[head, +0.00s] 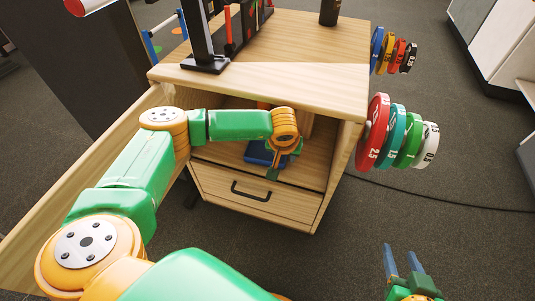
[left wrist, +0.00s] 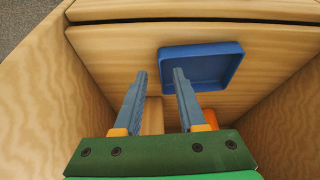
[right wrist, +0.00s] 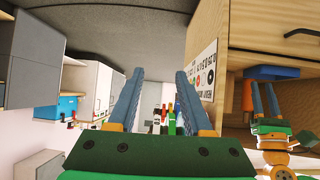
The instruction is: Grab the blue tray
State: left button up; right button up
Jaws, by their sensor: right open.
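The blue tray (head: 256,154) is a shallow square tray on the shelf inside the wooden cabinet, above the drawer. My left arm reaches into the cabinet and partly covers it in the head view. In the left wrist view the tray (left wrist: 203,68) lies ahead and right of centre, near the shelf's edge. My left gripper (left wrist: 160,74) is open and empty, with its right fingertip close to the tray's near edge; I cannot tell if they touch. My right gripper (head: 401,250) is open and empty, low at the right, outside the cabinet.
Cabinet side walls (left wrist: 98,95) flank my left gripper closely. The drawer (head: 255,194) with a black handle is below the shelf. Coloured weight plates (head: 376,132) hang on the cabinet's right side. A black stand (head: 205,62) is on top. The floor around my right gripper is clear.

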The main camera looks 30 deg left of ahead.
aim_at(285, 161)
pick_arm(q)
jog(key=shift+w+a+f, duration=0.1)
jog(key=shift+w, duration=0.2)
jog(key=b+x, duration=0.1)
jog(key=x, duration=0.1)
jog(key=shift+f, duration=0.3)
jog(key=shift+b+x, duration=0.8)
jog(key=shift+x, duration=0.3)
grip_shut()
pick_arm(e)
jog(key=w+a+r+t+y, duration=0.1)
jog(key=r+t, duration=0.4)
jog(key=r, duration=0.4)
jog(key=w+a+r+n+t+y, duration=0.1)
jog(key=a+r+t+y, duration=0.1)
jog(key=r+t, duration=0.3)
notch_tip(285, 161, up, 4)
jog(key=shift+w+f+t+y, duration=0.1)
jog(key=shift+w+t+y, duration=0.15)
jog(key=shift+t+y, duration=0.05)
